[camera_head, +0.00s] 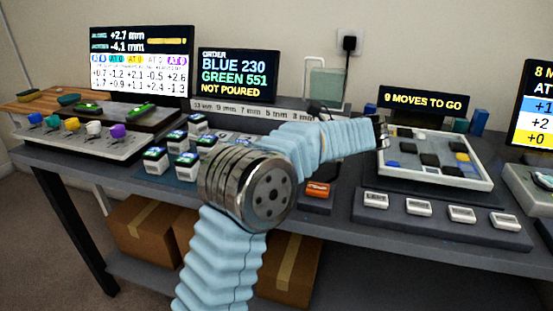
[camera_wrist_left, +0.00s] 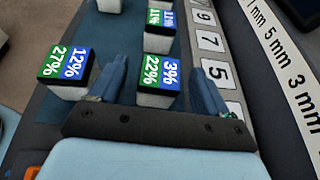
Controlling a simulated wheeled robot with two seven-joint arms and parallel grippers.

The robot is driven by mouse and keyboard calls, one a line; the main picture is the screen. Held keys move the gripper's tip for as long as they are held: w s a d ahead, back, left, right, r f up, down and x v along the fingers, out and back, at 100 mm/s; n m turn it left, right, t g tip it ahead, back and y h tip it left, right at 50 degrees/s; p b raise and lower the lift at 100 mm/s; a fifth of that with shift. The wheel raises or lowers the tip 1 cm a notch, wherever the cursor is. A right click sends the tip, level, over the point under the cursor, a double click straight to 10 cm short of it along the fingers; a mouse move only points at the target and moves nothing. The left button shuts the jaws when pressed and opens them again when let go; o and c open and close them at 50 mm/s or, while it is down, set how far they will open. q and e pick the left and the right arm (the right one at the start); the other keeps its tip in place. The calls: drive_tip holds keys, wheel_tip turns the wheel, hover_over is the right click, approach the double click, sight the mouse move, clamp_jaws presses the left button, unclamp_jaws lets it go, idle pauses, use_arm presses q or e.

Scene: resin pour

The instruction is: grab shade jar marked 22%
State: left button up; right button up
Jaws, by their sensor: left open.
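In the left wrist view a white jar with a dark lid label marked 22% on green and 3% on blue (camera_wrist_left: 158,76) stands between the two fingers of my left gripper (camera_wrist_left: 160,68). The gripper is open, one finger on each side of the jar. I cannot tell whether the fingers are down at its height. A jar marked 27% and 12% (camera_wrist_left: 66,70) stands just left of the left finger. In the head view my arm covers the middle, and I cannot make out the left gripper. The jar group (camera_head: 187,165) shows there, its labels too small to read. My right gripper is not in view.
Another jar (camera_wrist_left: 159,38) stands beyond the 22% jar. A row of numbered tiles (camera_wrist_left: 213,70) and a millimetre strip (camera_wrist_left: 285,75) run along the right. In the head view a puzzle tray (camera_head: 485,178) and an orange block (camera_head: 317,190) lie right of the jars.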

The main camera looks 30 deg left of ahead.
use_arm(q)
drive_tip(key=shift+c, duration=0.4)
drive_tip(key=c, duration=1)
